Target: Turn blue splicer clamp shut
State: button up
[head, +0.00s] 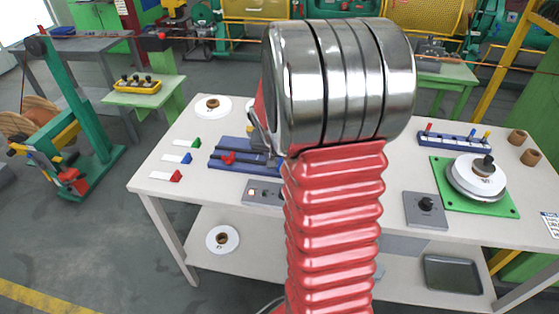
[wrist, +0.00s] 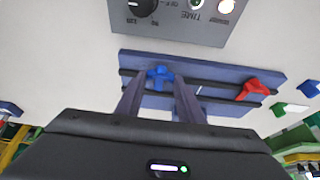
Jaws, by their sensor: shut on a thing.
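The blue splicer clamp (wrist: 158,72) shows in the wrist view on the left part of the blue splicer base (wrist: 222,105). My gripper (wrist: 158,84) is shut on this clamp, with one dark finger on each side of it. The clamp's lower part is partly hidden between the fingers, so its exact angle is hard to read. The red clamp (wrist: 255,90) sits apart at the right end of the same base. My arm hides the blue clamp there.
A grey control box (wrist: 180,15) with a knob stands close to the splicer. Green, blue and red-ended white blocks (head: 177,158) lie left of it on the white table (head: 160,200). A spool on a green plate (head: 500,208) stands at the right.

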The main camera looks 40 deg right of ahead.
jog(key=o, duration=1.1)
jog(key=shift+w, duration=0.1)
jog(key=shift+c, duration=0.2)
jog(key=v, duration=1.3)
jog(key=shift+a+r, duration=0.2)
jog(key=shift+r, duration=0.1)
jog(key=shift+s, duration=0.2)
